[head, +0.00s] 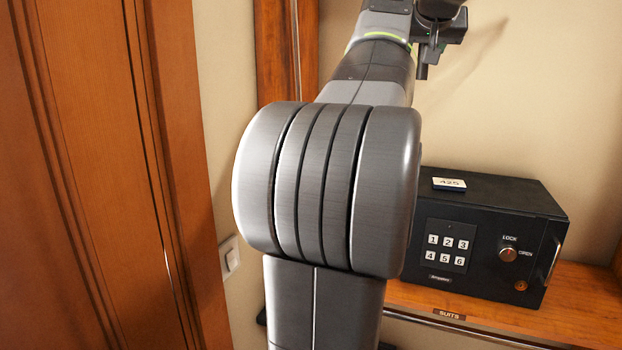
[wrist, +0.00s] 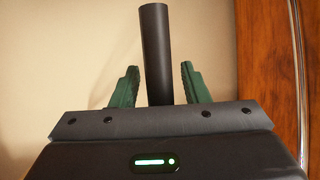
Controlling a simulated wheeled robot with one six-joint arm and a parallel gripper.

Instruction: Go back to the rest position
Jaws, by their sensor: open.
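My gripper (wrist: 157,88) shows in the wrist view with its two green fingers apart. A dark cylinder (wrist: 155,45) stands up between the fingers in that view, with a gap on each side; I cannot tell what it belongs to. Behind it are a plain beige wall and brown wood at the right. In the head view my arm rises through the middle and its far end is cut off by the top edge, so the gripper's fingers cannot be made out there.
A black safe (head: 487,235) with number keys and a lock knob (head: 508,254) sits on a wooden shelf (head: 480,309) at the right. A small card (head: 449,184) marked 425 lies on it. A wooden door or panel (head: 100,180) fills the left. A light switch (head: 230,257) is on the wall.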

